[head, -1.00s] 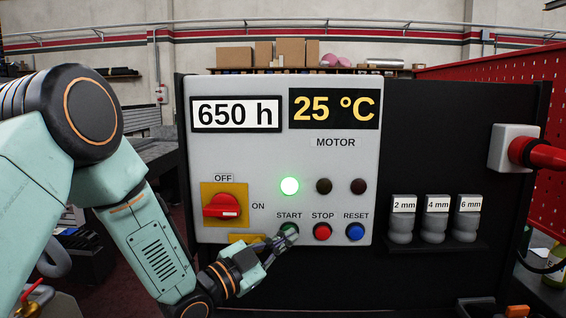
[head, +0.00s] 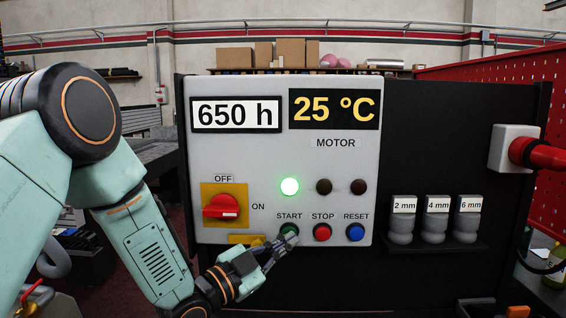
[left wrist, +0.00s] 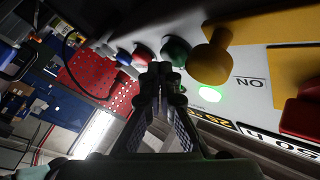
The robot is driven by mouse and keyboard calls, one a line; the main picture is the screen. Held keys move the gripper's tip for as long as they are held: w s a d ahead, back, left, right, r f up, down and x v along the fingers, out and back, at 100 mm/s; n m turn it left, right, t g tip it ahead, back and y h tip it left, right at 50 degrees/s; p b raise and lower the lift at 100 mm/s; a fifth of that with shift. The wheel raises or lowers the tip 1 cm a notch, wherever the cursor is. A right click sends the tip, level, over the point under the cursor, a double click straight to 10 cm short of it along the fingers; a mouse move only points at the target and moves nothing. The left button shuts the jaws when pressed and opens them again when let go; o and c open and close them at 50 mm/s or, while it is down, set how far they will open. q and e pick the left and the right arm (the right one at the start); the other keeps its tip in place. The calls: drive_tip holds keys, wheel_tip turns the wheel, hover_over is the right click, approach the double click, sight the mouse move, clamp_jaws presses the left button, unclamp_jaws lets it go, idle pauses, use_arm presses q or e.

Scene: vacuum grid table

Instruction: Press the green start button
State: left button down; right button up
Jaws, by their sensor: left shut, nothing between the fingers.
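The green START button (head: 289,230) is on the white control panel (head: 270,160), below the START label. Its top shows in the head view, just above my left fingertips. My left gripper (head: 287,242) is shut and empty, in front of the panel's lower edge and slightly below the button. In the left wrist view the closed fingertips (left wrist: 161,70) lie close to the green button (left wrist: 176,50); I cannot tell whether they touch. A green lamp (head: 290,187) above START is lit. My right gripper is not in view.
The red STOP button (head: 322,232) and blue RESET button (head: 355,232) are to the right. A red rotary switch (head: 221,206) on a yellow plate is at left. A yellow part (head: 246,239) sits below it. Several labelled grey containers (head: 401,220) stand on a right-hand shelf.

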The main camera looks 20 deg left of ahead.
use_arm(q)
drive_tip(key=shift+s+d, duration=0.25)
drive_tip(key=shift+s, duration=0.65)
drive_tip(key=shift+s+d, duration=0.3)
drive_tip(key=shift+s, duration=0.65)
drive_tip(key=shift+s+d, duration=0.25)
drive_tip(key=shift+s, duration=0.65)
drive_tip(key=shift+s+a, duration=0.1)
